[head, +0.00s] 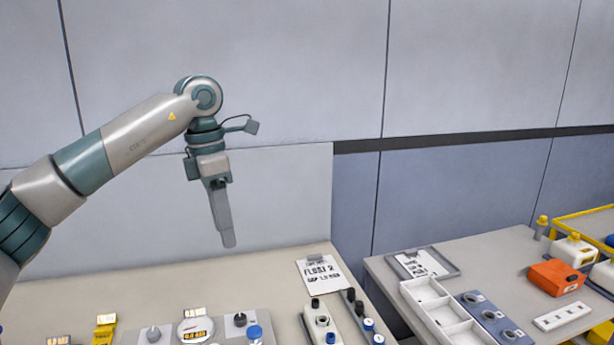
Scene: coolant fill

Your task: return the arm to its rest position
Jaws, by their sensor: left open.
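My left arm comes in from the left edge, raised and bent over the left table. Its gripper (226,240) points down and hangs well above the table top, apart from everything on it. It is seen side-on, so the fingers overlap into one grey shape. It is open, with nothing seen between its fingers. My right gripper does not show.
The left table (130,290) holds a paper sheet (322,274), a white device (322,322) and small instruments along the bottom edge. The right table (490,250) bears a clipboard (422,264), a white divided tray (424,290) and an orange box (556,277). A gap separates the tables.

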